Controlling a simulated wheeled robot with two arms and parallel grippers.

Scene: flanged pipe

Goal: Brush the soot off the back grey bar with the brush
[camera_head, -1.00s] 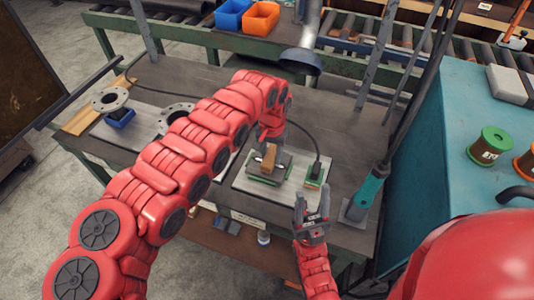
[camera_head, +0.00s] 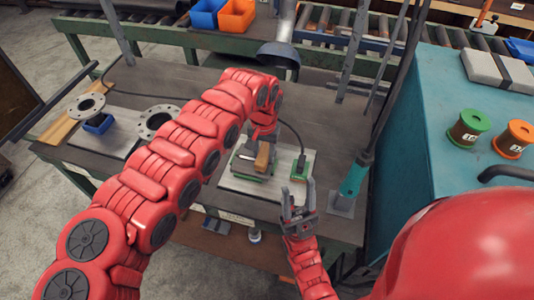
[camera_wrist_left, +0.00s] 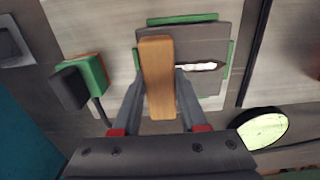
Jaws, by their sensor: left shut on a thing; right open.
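My left gripper (camera_head: 263,146) is shut on the wooden-handled brush (camera_head: 263,157) and holds it over the work plate. In the left wrist view the brush (camera_wrist_left: 157,78) is a wooden block between the fingers, hiding part of the grey metal under it. That grey metal (camera_wrist_left: 202,42) has green strips at its edges and a pale streak across it. I cannot tell the back grey bar from a front one, nor clearly make out soot. Whether the bristles touch is hidden. My right gripper (camera_head: 299,200) is open and empty at the table's front edge.
A light plate (camera_head: 238,186) lies under the work. A green block with a cable (camera_head: 301,166) is right of it. A teal-handled tool (camera_head: 354,177) stands further right. Round flanges (camera_head: 86,106) lie at left. A metal duct (camera_head: 280,52) hangs behind.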

